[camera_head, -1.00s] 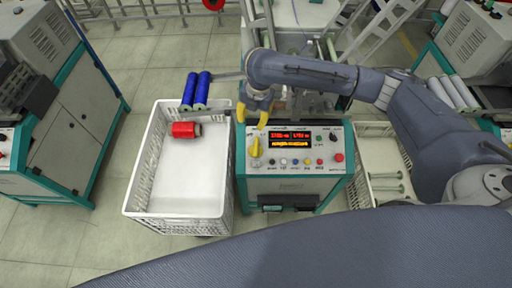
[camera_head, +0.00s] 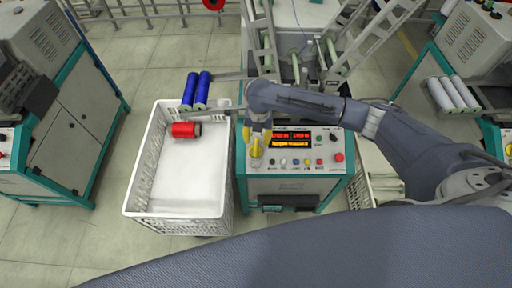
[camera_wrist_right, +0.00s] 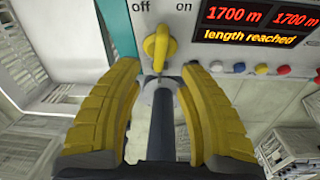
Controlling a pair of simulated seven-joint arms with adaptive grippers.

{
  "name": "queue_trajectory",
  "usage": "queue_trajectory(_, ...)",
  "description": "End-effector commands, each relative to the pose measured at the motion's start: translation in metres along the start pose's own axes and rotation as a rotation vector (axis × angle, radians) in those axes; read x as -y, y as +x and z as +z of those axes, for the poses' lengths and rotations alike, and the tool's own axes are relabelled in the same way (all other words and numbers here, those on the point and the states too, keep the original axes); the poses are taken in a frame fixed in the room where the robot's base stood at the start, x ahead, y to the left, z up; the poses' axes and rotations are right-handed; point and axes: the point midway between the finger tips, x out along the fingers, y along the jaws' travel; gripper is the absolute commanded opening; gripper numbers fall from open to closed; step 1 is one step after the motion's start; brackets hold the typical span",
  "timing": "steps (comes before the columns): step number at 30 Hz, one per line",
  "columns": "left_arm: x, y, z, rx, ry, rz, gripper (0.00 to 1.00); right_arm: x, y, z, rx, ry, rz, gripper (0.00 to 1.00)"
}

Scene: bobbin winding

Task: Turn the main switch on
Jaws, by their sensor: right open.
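The main switch is a yellow rotary knob (camera_head: 256,150) at the left of the machine's control panel (camera_head: 291,162). In the right wrist view the knob (camera_wrist_right: 158,42) stands nearly upright below the printed words "off" and "on". My right gripper (camera_head: 257,133) is directly at the knob in the head view and partly covers it. In the right wrist view its yellow fingers (camera_wrist_right: 157,70) are spread to the left and right just short of the knob, with nothing between them. My left gripper is not in view.
The panel's display (camera_head: 289,140) is lit and reads "length reached" in the wrist view. Small buttons and a red button (camera_head: 339,157) line the panel. A white crate (camera_head: 138,183) with a red spool (camera_head: 186,129) stands left; blue spools (camera_head: 203,88) lie behind it.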

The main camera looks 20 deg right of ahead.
Motion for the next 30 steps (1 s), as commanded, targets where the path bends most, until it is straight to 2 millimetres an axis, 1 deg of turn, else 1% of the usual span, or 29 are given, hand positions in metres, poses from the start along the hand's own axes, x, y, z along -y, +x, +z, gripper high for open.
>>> queue_trajectory(1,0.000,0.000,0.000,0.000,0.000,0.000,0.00,0.000,0.010,-0.001,-0.004,0.003,0.000,0.38)
queue_trajectory(6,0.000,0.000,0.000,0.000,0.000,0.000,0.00,0.000,0.037,-0.001,-0.003,0.003,-0.001,0.38)
queue_trajectory(13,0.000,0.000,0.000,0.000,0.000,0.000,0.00,0.000,0.062,0.000,-0.001,0.003,0.000,0.38)
queue_trajectory(20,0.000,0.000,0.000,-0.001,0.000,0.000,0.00,0.000,0.073,0.000,0.000,0.001,0.000,0.38)
queue_trajectory(29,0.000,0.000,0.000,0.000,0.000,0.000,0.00,0.000,0.074,0.000,0.000,0.001,0.000,0.38)
queue_trajectory(30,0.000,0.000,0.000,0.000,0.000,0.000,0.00,0.000,0.074,0.000,0.000,0.001,0.000,0.41)
